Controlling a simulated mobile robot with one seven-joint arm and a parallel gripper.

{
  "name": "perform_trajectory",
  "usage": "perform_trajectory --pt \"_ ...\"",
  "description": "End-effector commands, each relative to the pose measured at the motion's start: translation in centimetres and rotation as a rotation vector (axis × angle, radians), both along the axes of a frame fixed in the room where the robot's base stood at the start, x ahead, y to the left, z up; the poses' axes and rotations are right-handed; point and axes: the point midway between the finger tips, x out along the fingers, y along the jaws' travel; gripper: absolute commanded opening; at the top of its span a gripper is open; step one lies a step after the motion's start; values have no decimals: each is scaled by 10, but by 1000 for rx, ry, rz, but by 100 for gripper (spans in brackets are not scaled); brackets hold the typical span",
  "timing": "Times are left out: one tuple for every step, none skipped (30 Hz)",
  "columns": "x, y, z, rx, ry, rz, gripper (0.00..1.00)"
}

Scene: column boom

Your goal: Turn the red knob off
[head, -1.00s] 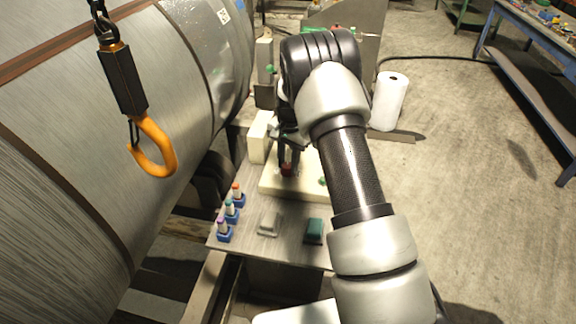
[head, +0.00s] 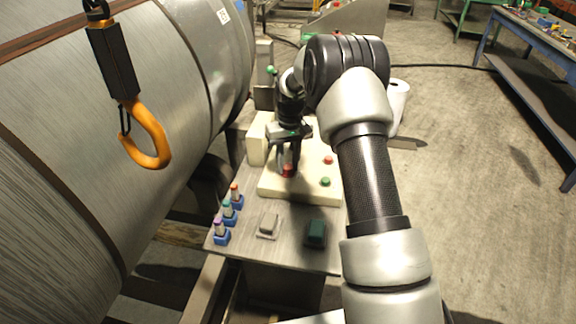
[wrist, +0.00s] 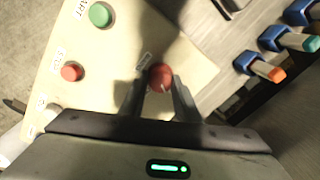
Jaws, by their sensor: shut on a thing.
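The red knob (wrist: 161,77) sits on a cream control panel (wrist: 190,60), between my fingertips in the wrist view. It also shows low between the fingers in the head view (head: 288,170). My gripper (head: 287,168) points down at the panel and is shut on the knob, one finger on each side. A white mark shows on the knob's edge. A label is printed beside the knob but is too small to read. A smaller red button (head: 328,160) and a green button (head: 325,181) are on the same panel, to the right of the knob.
Blue-based pegs with coloured tops (head: 229,212) stand at the table's left edge. A grey block (head: 268,224) and a dark green block (head: 316,233) lie in front of the panel. A large metal cylinder and an orange hook (head: 148,140) are at left.

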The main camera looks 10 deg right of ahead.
Motion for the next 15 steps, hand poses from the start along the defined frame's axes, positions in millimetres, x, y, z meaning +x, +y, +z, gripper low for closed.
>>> perform_trajectory --pt "0 0 0 1 0 43 6" --pt "0 0 0 1 0 69 6" --pt "0 0 0 2 -1 104 6" --pt "0 0 0 1 -1 130 6" --pt "0 0 0 1 -1 155 6" --pt "0 0 0 1 0 188 6" --pt "0 0 0 1 0 210 6" --pt "0 1 0 1 0 232 6" --pt "0 1 0 2 0 260 6" --pt "1 1 0 1 0 279 6" --pt "1 1 0 1 -1 298 6" --pt "1 0 0 1 -1 321 6" --pt "1 0 0 0 0 337 6" --pt "1 0 0 0 -1 352 6" --pt "1 0 0 0 -1 371 6"
